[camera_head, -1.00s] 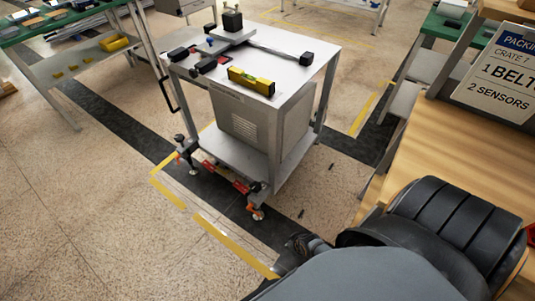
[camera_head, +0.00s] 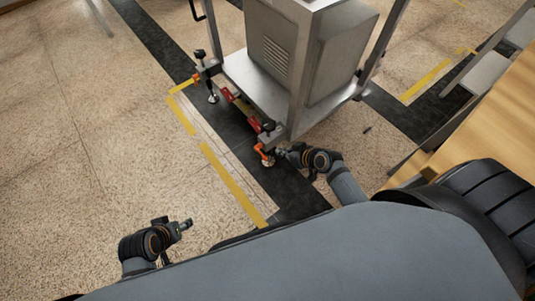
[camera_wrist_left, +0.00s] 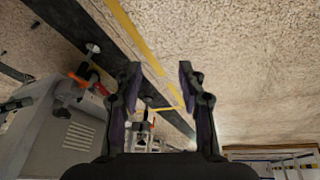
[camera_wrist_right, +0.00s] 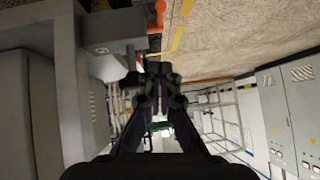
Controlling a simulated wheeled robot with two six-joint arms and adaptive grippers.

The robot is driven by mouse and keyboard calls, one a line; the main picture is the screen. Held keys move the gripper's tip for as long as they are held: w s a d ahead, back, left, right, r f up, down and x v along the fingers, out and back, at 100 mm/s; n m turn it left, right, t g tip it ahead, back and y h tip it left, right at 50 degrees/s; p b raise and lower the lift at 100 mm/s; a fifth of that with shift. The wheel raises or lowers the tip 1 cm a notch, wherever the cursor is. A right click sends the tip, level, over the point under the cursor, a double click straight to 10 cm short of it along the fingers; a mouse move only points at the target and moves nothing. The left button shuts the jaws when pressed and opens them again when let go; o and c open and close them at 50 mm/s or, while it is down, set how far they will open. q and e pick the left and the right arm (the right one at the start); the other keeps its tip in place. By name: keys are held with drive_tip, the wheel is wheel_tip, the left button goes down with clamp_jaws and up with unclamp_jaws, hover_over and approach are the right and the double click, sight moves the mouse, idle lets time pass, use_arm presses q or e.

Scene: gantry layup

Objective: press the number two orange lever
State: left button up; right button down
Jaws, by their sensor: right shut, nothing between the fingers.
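A steel cart stands on the floor. At its near corner an orange lever (camera_head: 262,152) sits by a levelling foot under a black knob. Another orange lever (camera_head: 196,77) is at the far left corner. I can read no numbers on them. My right gripper (camera_head: 281,152) is shut and empty, just right of the near lever; I cannot tell whether they touch. In the right wrist view orange parts (camera_wrist_right: 159,13) show above the closed fingers (camera_wrist_right: 158,70). My left gripper (camera_head: 187,225) is open and empty over the floor; its wrist view shows an orange lever (camera_wrist_left: 78,79) beyond.
Red parts (camera_head: 228,95) lie along the cart's lower front bar between the two corners. A grey box (camera_head: 310,50) fills the cart's lower shelf. A wooden table (camera_head: 490,110) is at the right. The floor at the left is clear.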

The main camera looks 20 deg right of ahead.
drive_tip(key=b+x, duration=0.3)
drive_tip(key=x, duration=0.2)
use_arm(q)
drive_tip(key=w+r+t+b, duration=0.1)
drive_tip(key=w+r+t, duration=1)
drive_tip(key=w, duration=0.4)
use_arm(e)
drive_tip(key=b, duration=0.2)
hover_over(261, 153)
drive_tip(key=s+d, duration=0.2)
drive_tip(key=s, duration=0.1)
drive_tip(key=f, duration=0.5)
drive_tip(key=shift+w, duration=0.2)
drive_tip(key=shift+a+f+b, duration=0.2)
drive_tip(key=shift+f+b, duration=0.15)
drive_tip(key=shift+f, duration=0.75)
use_arm(q)
wheel_tip(261, 153, up, 24)
drive_tip(key=t, duration=1)
drive_tip(key=shift+a+m+h, duration=0.3)
drive_tip(key=shift+a+m, duration=0.1)
use_arm(e)
drive_tip(key=shift+f, duration=0.1)
